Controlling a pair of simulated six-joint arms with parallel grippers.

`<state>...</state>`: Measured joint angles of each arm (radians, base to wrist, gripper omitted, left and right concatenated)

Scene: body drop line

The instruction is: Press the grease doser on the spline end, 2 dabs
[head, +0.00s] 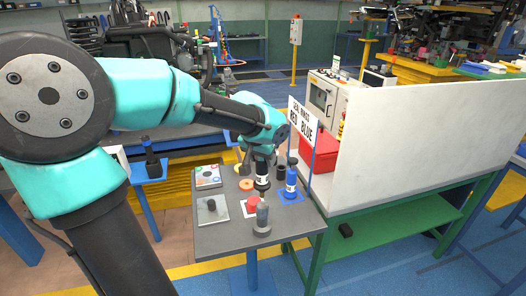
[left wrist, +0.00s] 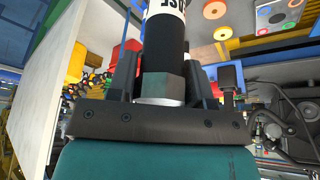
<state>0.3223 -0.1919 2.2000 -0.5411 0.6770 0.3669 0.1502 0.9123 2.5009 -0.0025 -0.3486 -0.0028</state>
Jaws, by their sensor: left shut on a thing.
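My left gripper (head: 262,183) is above the small grey table, its fingers pointing down. It is shut on a black cylinder with a white lettered label (head: 262,168). In the left wrist view this cylinder (left wrist: 165,50) has a metal hex part between the fingers. I cannot tell for sure whether it is the grease doser. A grey upright piece on a round base (head: 262,216) stands near the table's front edge, just below the held cylinder in the picture. I cannot make out a spline end. My right gripper is not in view.
A blue bottle (head: 291,184) stands on a blue patch at the right, and a red piece (head: 252,204) sits on a pale patch. Plates (head: 212,212) lie at the left.

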